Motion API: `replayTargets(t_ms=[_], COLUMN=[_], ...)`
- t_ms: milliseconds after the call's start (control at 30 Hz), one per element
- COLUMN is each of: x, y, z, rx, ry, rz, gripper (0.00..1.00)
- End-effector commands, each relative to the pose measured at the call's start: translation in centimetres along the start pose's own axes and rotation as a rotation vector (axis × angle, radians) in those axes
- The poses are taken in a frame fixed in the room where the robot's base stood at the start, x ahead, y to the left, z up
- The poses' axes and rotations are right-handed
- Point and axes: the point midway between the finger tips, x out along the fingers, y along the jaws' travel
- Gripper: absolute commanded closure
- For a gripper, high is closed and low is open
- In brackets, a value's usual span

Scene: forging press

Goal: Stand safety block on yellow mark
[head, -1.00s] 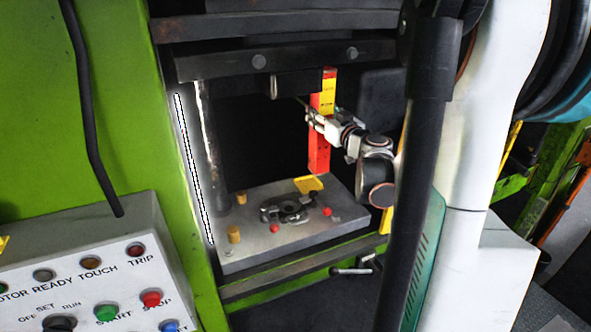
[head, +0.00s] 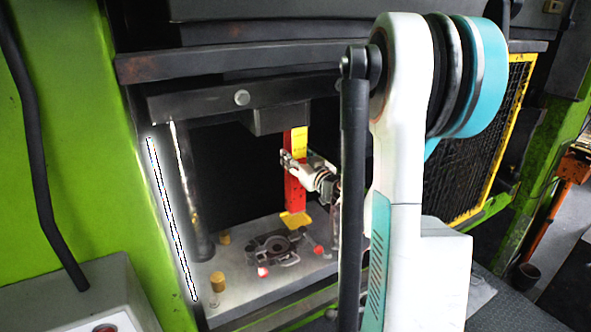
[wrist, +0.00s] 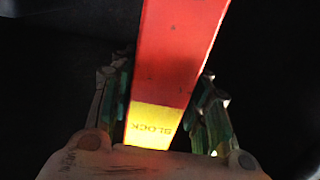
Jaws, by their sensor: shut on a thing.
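The safety block (head: 297,190) is a tall red bar with a yellow section near its top. It stands upright in the press opening, its lower end at the back edge of the yellow mark (head: 295,219) on the grey press bed. I cannot tell whether it touches the bed. My gripper (head: 288,160) is shut on the block around its upper middle. In the wrist view the block (wrist: 178,60) runs between the two fingers (wrist: 165,108), its yellow part lettered "BLOCK". The bed and mark are not visible there.
The dark upper press part (head: 280,119) hangs close above the block. A die (head: 268,247) with red knobs (head: 262,271) sits on the press bed (head: 235,298) in front of the mark. Brass-coloured posts (head: 223,239) stand at left. A mesh guard (head: 482,140) is at right.

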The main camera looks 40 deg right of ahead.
Motion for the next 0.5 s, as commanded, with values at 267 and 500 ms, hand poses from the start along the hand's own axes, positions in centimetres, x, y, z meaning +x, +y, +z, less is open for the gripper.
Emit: replayTargets(t_ms=[267,500], x=[0.1,0.0], y=[0.0,0.0], z=[3.0,3.5], rx=[0.001,0.001], ry=[0.001,0.001], rz=[0.000,0.000], gripper=[1.00,1.00])
